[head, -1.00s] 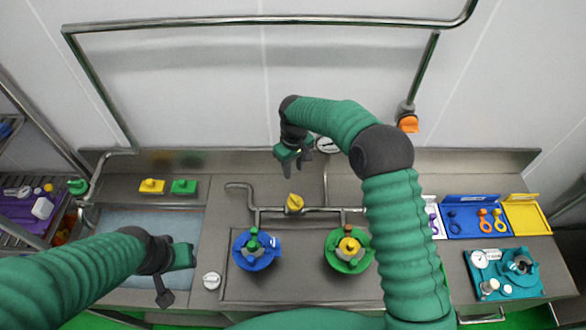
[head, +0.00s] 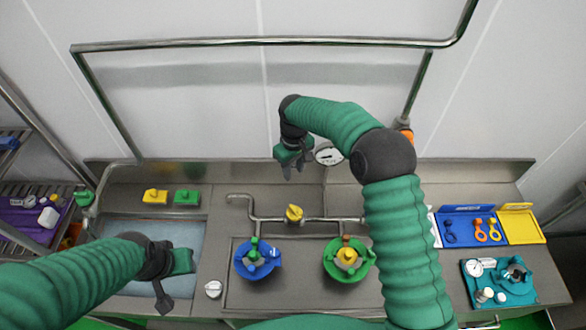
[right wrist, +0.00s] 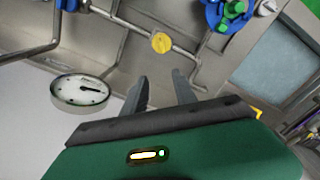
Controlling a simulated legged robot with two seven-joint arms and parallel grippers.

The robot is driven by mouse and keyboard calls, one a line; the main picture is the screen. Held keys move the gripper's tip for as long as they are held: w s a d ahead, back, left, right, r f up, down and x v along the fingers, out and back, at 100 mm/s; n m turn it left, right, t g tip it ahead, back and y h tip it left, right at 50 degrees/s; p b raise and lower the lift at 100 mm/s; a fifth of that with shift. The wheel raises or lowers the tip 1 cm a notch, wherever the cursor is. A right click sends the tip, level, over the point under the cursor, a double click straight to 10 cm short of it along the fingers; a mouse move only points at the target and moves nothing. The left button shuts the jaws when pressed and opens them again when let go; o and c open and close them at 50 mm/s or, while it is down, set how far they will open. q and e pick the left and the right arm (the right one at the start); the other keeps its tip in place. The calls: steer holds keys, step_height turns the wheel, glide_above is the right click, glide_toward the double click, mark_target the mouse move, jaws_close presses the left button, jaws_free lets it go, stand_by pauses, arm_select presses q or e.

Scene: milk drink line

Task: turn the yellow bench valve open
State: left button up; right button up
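The yellow bench valve (head: 294,213) sits on the steel pipe at the middle of the bench, between the blue and green round fittings. It also shows in the right wrist view (right wrist: 161,43). My right gripper (head: 290,174) is above and behind the valve, near the wall, apart from it. In the right wrist view its two fingers (right wrist: 160,88) stand apart with nothing between them, pointing toward the valve. My left gripper (head: 176,282) hangs over the sink at the left, far from the valve; whether its fingers are open is unclear.
A round gauge (head: 328,154) stands close to the right gripper. A blue fitting (head: 258,259) and a green one (head: 347,260) are in front of the pipe (head: 320,219). Coloured trays (head: 520,224) and a teal tray (head: 497,284) lie at the right.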

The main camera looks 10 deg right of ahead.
step_height(320, 180, up, 17)
steer(key=b, duration=1.3)
glide_toward(294, 209)
steer(key=f+p, duration=0.1)
steer(key=f, duration=0.2)
steer(key=f+p, duration=0.2)
steer(key=f, duration=0.1)
steer(key=f+p, duration=0.2)
steer(key=f, duration=0.1)
steer(key=shift+w, duration=0.25)
steer(key=shift+s+f, duration=0.1)
steer(key=shift+c, duration=0.3)
steer(key=shift+d, duration=0.1)
jaws_close()
